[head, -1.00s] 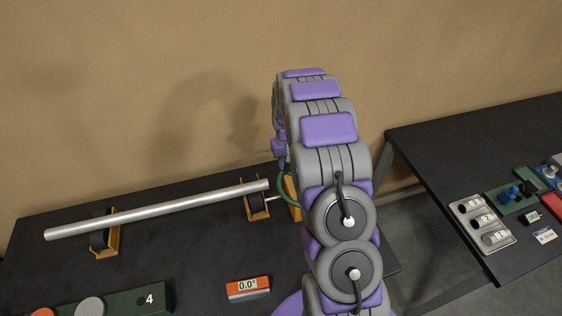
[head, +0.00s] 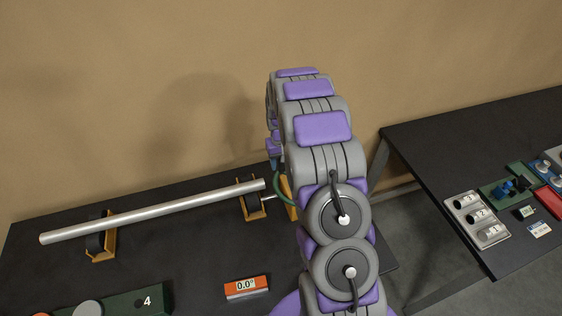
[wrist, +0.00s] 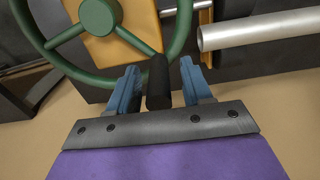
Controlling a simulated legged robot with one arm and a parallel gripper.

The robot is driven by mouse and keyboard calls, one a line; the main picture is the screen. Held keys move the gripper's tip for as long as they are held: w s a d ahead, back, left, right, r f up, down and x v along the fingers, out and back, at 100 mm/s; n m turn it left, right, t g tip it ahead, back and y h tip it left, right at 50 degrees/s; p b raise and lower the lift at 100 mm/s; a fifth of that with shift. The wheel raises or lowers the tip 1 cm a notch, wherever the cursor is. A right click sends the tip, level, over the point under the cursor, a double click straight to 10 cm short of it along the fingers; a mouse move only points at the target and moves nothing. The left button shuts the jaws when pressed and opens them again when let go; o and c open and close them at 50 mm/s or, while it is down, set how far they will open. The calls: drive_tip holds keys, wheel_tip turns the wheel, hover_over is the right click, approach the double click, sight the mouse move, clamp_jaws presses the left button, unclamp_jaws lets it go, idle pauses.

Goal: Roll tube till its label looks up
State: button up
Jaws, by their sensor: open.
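The silver tube (head: 150,212) lies across two orange roller stands, the left stand (head: 102,240) and the right stand (head: 252,200). No label shows on the tube's visible side. A green handwheel (wrist: 178,42) with an orange mount fills the top of the wrist view; only part of its rim (head: 281,190) shows in the head view. My gripper (wrist: 159,82) is open, its blue fingers on either side of the wheel's black handle (wrist: 158,85). I cannot tell whether either finger touches it. The tube's end (wrist: 250,32) is to the right in the wrist view.
An orange readout (head: 246,287) shows 0.0°. A green box marked 4 (head: 125,302) sits at the front left of the dark table (head: 190,262). A second table (head: 420,150) at the right holds a numbered tray (head: 478,240) and small parts. A wall stands behind.

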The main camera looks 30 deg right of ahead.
wheel_tip(320, 180, up, 17)
drive_tip(key=shift+r, duration=0.15)
idle(0.4)
idle(0.5)
